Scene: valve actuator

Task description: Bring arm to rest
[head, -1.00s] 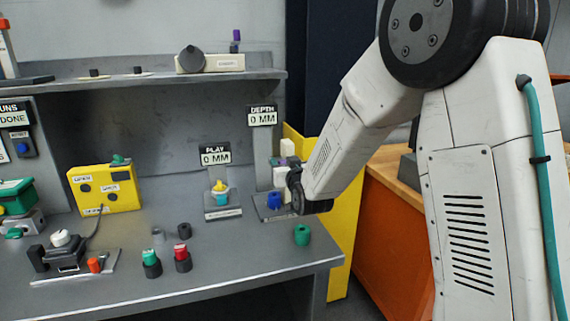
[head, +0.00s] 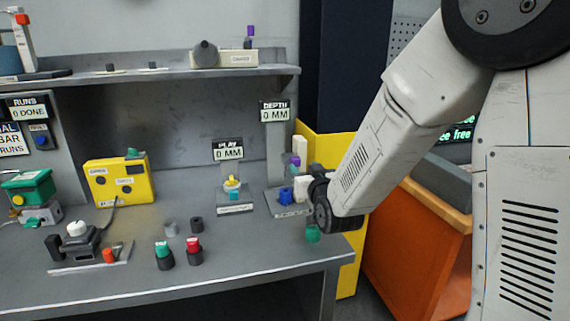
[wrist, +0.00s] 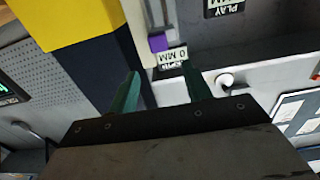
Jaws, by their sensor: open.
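My white arm (head: 375,150) reaches down from the upper right in the head view, its dark wrist joint near the bench's right corner. My gripper (wrist: 160,70) shows in the wrist view as two green fingers spread apart, with nothing between them.
The grey bench (head: 260,262) holds a play gauge (head: 233,192), a yellow box (head: 120,182), green-topped (head: 163,256) and red-topped (head: 194,252) parts. A shelf (head: 180,74) runs above. A yellow panel (head: 345,265) and orange cabinet (head: 415,255) stand right. The bench's front middle is clear.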

